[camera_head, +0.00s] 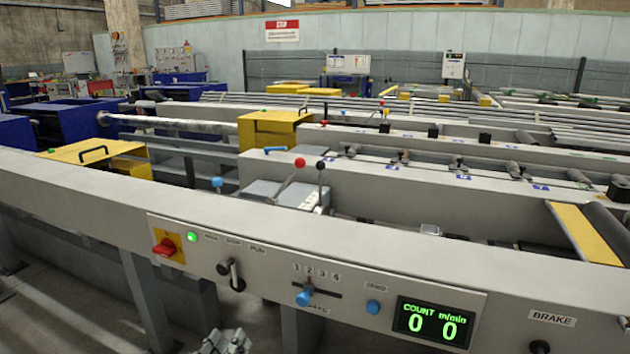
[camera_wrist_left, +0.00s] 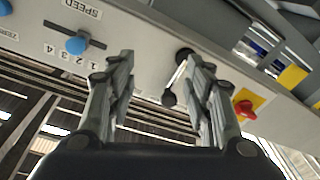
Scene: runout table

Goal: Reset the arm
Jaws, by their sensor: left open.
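My left gripper (camera_head: 226,343) shows at the bottom edge of the head view, low in front of the control panel (camera_head: 260,262) and only partly in the frame. In the left wrist view its two fingers (camera_wrist_left: 160,75) are spread apart with nothing held between them. A black-knobbed lever (camera_wrist_left: 169,97) shows between the fingers there, close to the right one; whether they touch it I cannot tell. The same lever (camera_head: 231,270) stands on the panel in the head view, apart from the gripper. My right gripper is in neither view.
The panel carries a red rotary switch (camera_head: 164,247), a lit green lamp (camera_head: 191,237), a blue slider knob (camera_head: 304,297), a blue button (camera_head: 373,307) and a display (camera_head: 432,321) reading 0 0. Red-balled (camera_head: 300,162) and black-balled levers rise behind the beam. Floor (camera_head: 75,310) shows at lower left.

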